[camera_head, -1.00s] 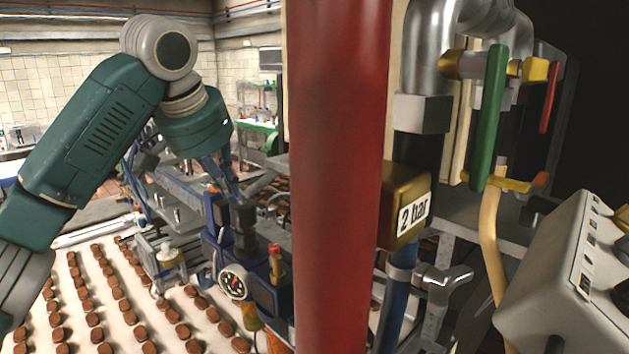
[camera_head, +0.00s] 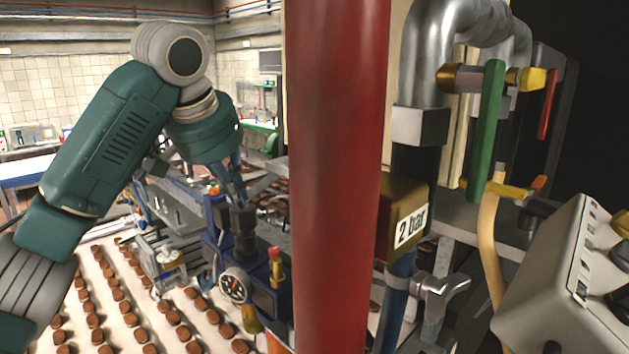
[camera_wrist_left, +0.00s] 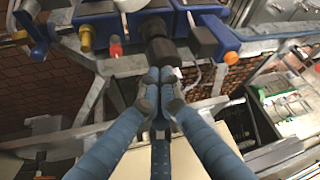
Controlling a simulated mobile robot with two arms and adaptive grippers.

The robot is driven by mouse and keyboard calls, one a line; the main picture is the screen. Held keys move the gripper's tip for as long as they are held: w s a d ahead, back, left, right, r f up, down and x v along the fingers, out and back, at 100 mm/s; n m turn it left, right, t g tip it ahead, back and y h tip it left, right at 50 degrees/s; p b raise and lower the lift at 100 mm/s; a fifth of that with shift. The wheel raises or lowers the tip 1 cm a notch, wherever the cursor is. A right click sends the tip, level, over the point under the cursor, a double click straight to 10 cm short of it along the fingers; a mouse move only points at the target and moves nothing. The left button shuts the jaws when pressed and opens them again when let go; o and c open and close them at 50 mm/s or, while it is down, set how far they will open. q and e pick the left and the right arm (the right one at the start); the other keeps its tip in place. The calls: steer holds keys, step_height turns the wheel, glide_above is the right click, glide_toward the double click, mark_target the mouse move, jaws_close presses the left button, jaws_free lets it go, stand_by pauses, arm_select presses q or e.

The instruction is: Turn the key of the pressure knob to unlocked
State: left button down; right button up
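The black pressure knob (camera_head: 244,228) stands on a blue regulator body (camera_head: 262,298) with a round white gauge (camera_head: 235,286). In the left wrist view the knob (camera_wrist_left: 160,44) is seen at the top middle, below the blue body (camera_wrist_left: 100,28). My left gripper (camera_head: 238,192) is close at the knob's upper end. In the left wrist view its blue fingers (camera_wrist_left: 160,78) come together just in front of the knob, with their tips nearly touching. The key cannot be made out; the fingertips may hide it. My right gripper is not in view.
A thick red pipe (camera_head: 335,180) stands just right of the regulator. Right of it are a 2 bar box (camera_head: 403,218), a green lever (camera_head: 487,130) and a grey control box (camera_head: 545,270). A conveyor (camera_head: 110,260) with brown biscuits runs at lower left.

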arm_select(q)
steer(key=shift+s, duration=0.3)
stand_by(0.4)
step_height(320, 180, up, 6)
steer(key=shift+s+f, duration=0.1)
stand_by(0.4)
